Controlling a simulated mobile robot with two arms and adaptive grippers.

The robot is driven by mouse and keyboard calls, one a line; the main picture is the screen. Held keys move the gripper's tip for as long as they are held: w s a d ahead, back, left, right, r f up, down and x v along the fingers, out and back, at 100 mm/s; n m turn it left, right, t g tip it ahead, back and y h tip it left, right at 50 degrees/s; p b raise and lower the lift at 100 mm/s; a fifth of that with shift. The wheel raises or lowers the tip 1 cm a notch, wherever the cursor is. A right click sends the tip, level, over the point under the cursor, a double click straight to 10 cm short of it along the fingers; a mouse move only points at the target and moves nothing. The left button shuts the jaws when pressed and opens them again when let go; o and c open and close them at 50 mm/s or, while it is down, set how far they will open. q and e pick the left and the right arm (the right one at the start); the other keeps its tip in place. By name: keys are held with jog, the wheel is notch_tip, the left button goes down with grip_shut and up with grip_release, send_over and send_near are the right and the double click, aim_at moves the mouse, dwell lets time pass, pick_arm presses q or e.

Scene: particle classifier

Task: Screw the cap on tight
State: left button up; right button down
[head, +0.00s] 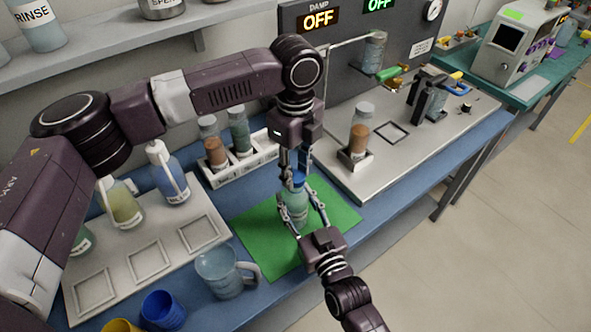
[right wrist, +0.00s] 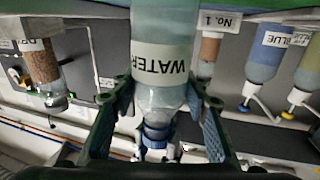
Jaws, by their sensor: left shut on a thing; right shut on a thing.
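A clear bottle (head: 294,204) stands upright on the green mat (head: 258,237) in the head view. In the right wrist view the bottle (right wrist: 163,58) appears upside down, with a WATER label. A blue cap (head: 298,178) sits at the bottle's neck; the cap also shows in the right wrist view (right wrist: 157,131). My left gripper (head: 297,174) comes down from above and is shut on the cap, partly hiding it. My right gripper (head: 297,208) reaches from the front and is shut on the bottle's body, one finger on each side. The threads cannot be seen.
A white rack (head: 236,176) with two jars stands behind the mat. A clear jug (head: 217,274), a blue cup (head: 163,310) and a grey tray (head: 146,254) with wash bottles are at the left. A metal-topped station (head: 352,187) lies to the right.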

pick_arm(q)
jog(key=shift+f, duration=0.6)
jog(key=m, duration=0.4)
jog(key=shift+m, duration=0.3)
jog(key=m, duration=0.4)
jog(key=shift+m, duration=0.3)
jog(key=m, duration=0.4)
jog(key=shift+m, duration=0.4)
jog(key=m, duration=0.5)
jog(key=shift+m, duration=0.3)
jog(key=o, duration=0.7)
